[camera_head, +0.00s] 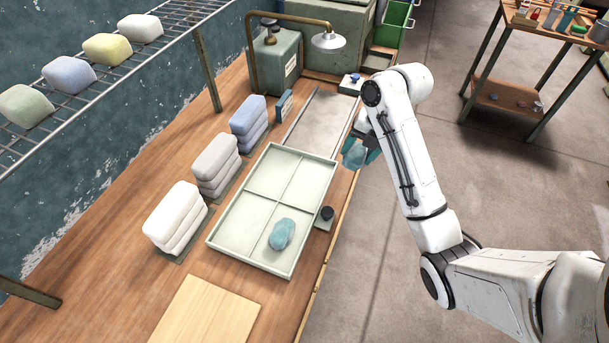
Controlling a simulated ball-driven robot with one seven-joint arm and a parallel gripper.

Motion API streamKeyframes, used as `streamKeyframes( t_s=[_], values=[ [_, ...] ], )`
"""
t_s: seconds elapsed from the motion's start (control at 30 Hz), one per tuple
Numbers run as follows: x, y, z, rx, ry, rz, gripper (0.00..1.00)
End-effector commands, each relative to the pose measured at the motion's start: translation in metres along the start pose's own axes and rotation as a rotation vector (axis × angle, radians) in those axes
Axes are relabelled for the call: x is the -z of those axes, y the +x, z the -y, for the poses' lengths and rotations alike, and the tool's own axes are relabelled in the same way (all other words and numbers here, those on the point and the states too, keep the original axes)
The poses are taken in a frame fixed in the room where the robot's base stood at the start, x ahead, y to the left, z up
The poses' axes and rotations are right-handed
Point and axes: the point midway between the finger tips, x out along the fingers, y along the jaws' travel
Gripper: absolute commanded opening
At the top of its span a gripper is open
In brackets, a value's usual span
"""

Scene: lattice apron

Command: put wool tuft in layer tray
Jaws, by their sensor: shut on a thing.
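A pale, shallow layer tray (219,238) with raised dividers into several compartments lies on the wooden bench. One blue-teal wool tuft (282,234) lies in its near right compartment; the other compartments look empty. My arm hides part of the gripper, and I cannot tell the tuft's exact height above the bench.
Stacks of folded white (176,218), grey (216,163) and blue (249,122) wool stand left of the tray. A grey metal plate (318,122) lies behind it. A dark knob (326,213) sits at its right side. A bare board (205,313) lies in front.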

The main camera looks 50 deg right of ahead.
Motion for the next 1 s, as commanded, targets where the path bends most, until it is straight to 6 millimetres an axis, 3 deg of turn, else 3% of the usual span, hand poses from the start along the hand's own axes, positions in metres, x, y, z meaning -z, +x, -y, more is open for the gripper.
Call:
streamKeyframes(
  t_s=[0.43,0.7,1.0],
  values=[
    [0.003,0.016,-0.018,0.0,-0.001,-0.002,0.27],
    [0.009,0.06,-0.055,0.0,-0.003,0.0,0.27],
    [0.011,0.098,-0.071,0.0,0.0,0.001,0.27]
  ],
)
